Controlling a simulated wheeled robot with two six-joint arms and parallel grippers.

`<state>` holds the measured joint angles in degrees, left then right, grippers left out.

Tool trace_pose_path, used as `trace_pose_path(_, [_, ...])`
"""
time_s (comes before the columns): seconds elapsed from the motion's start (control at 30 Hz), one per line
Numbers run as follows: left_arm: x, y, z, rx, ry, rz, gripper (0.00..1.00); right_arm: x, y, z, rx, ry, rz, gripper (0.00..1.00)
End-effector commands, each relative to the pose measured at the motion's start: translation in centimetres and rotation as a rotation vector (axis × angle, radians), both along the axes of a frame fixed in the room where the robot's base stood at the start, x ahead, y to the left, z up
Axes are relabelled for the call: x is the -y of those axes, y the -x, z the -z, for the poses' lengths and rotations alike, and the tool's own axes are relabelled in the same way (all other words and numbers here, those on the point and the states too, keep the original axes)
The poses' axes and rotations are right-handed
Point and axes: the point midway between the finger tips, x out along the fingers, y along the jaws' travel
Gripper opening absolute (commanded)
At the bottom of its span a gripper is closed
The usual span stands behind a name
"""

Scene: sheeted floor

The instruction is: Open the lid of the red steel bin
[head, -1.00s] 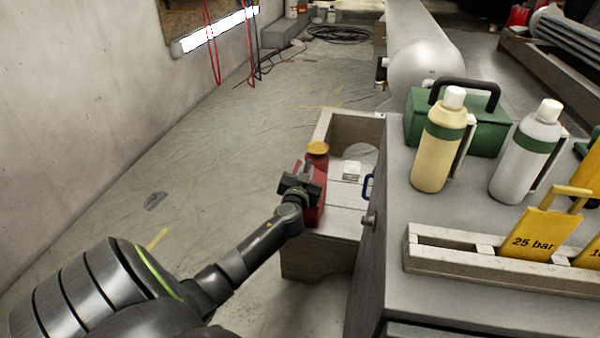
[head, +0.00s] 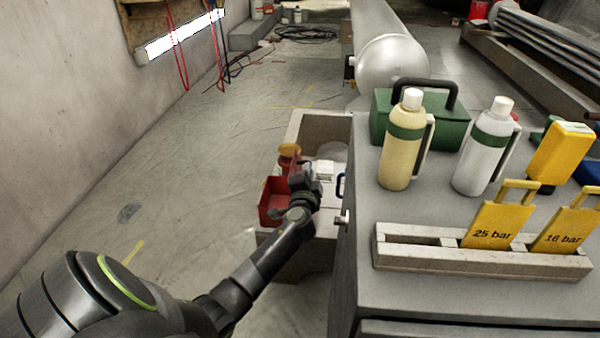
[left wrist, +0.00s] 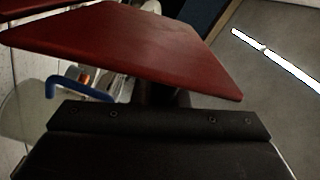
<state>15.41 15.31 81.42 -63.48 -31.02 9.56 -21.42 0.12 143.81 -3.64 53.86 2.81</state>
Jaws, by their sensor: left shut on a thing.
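The red steel bin (head: 272,205) stands on the pale low wooden box left of the grey bench. In the head view its open, darker inside shows, and its lid stands raised on the right side, mostly behind my gripper. My left gripper (head: 304,183) is at the bin's right side, shut on the lid. In the left wrist view the lid is a flat red panel (left wrist: 135,45) just beyond the black gripper body, swung up at a slant. The fingertips are hidden behind the panel. My right gripper is not in view.
An orange-capped container (head: 289,152) stands close behind the bin. A blue handle (head: 341,186) is near the grey bench (head: 450,302) on the right. The bench holds bottles, a green case (head: 450,130) and yellow tags in a rack. Floor to the left is clear.

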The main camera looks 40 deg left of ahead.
Motion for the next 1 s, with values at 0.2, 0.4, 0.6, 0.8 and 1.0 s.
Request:
trace_pose_path(0.2, [1.1, -0.6, 0.7, -0.052, -0.091, 0.003, 0.00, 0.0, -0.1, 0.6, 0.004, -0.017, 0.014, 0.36])
trace_pose_path(0.4, [1.6, -0.8, 1.0, -0.051, -0.088, 0.002, 0.00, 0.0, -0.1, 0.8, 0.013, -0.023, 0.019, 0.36])
trace_pose_path(0.6, [1.8, -0.9, 1.2, -0.052, -0.087, 0.001, 0.00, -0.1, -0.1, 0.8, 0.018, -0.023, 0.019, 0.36])
trace_pose_path(0.8, [1.8, -0.9, 1.3, -0.053, -0.086, 0.001, 0.00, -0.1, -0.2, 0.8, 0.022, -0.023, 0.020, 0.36])
trace_pose_path(1.0, [1.8, -0.8, 1.3, -0.054, -0.085, 0.000, 0.00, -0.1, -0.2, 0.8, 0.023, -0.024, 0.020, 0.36])
